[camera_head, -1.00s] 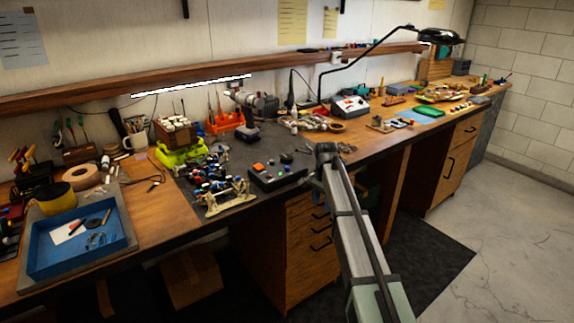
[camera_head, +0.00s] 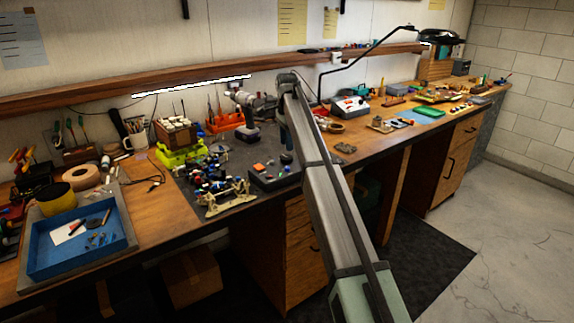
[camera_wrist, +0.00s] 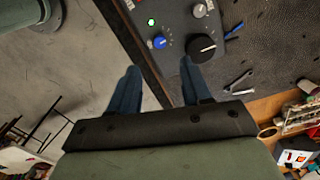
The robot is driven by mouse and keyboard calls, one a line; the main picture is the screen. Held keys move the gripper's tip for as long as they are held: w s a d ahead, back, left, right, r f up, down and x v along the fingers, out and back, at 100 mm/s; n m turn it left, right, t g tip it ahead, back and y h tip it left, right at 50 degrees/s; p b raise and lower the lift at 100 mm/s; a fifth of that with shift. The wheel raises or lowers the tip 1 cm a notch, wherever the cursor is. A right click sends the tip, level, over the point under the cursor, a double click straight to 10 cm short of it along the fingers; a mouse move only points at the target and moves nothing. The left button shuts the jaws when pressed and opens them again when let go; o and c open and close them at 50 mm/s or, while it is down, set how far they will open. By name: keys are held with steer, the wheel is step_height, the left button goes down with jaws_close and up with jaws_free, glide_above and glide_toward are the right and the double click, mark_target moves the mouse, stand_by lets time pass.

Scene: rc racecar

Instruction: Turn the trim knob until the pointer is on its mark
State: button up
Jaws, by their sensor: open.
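The dark grey control box (camera_head: 266,180) sits on the mat at the bench's front edge. In the wrist view its panel (camera_wrist: 176,20) carries a small blue knob (camera_wrist: 160,42), a large black knob (camera_wrist: 203,47) with a white pointer line, and a silver knob (camera_wrist: 200,10). I cannot tell from the labels which is the trim knob. My gripper (camera_wrist: 158,64) is open and empty, its blue-grey fingers pointing toward the panel. The blue knob appears between and just beyond the fingertips; the black knob appears beside the right fingertip.
A chassis with several coloured parts (camera_head: 226,190) stands left of the box. A cordless drill (camera_head: 246,112) stands behind it.

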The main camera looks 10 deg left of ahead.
mark_target(287, 167)
step_height(287, 167, down, 10)
steer(key=shift+r, duration=0.1)
stand_by(0.4)
steer(key=shift+c, duration=0.3)
jaws_close()
